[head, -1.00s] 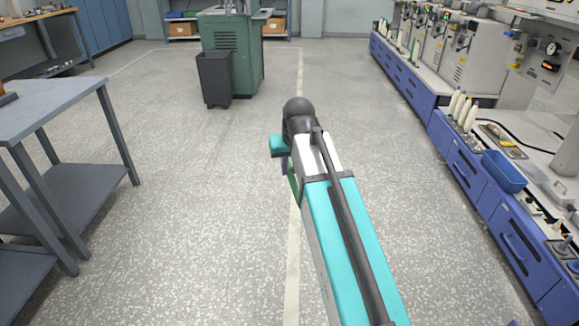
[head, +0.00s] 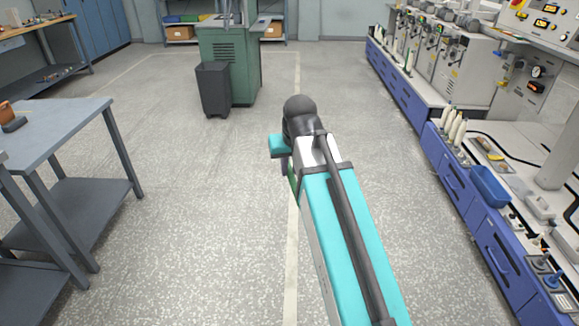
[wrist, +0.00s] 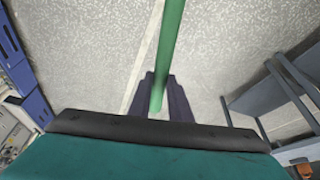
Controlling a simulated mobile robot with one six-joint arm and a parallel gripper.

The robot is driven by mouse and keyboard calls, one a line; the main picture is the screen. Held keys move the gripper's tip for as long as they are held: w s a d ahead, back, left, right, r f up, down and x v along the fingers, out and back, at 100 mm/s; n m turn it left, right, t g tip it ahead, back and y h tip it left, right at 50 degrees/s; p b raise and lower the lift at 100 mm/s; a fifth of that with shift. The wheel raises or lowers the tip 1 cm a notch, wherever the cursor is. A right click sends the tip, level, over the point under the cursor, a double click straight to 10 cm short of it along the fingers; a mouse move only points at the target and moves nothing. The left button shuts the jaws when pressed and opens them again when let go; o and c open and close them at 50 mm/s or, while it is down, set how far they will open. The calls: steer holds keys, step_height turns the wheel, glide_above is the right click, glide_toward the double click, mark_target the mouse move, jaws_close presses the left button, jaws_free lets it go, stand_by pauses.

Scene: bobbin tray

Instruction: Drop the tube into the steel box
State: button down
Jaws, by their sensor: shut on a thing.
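The tube is a thin green rod (wrist: 171,35) in the wrist view, running up from between the dark fingers of my gripper (wrist: 160,95). My gripper is shut on it, over open floor. In the head view only a small green sliver of the tube (head: 293,181) shows beside my arm, and the fingers are mostly hidden by the arm. I cannot make out the steel box in either view.
A grey table (head: 62,128) with an orange object (head: 5,110) stands at left. A blue-drawered machine bench (head: 465,195) carrying a blue tray (head: 490,186) runs along the right. A dark bin (head: 213,90) and green cabinet (head: 240,65) stand ahead. The middle floor is clear.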

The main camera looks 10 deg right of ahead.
mark_target(291, 176)
steer(key=w+p+v, duration=0.1)
steer(key=p+v, duration=0.7)
steer(key=v, duration=0.2)
steer(key=shift+w+r, duration=0.15)
steer(key=shift+r, duration=0.15)
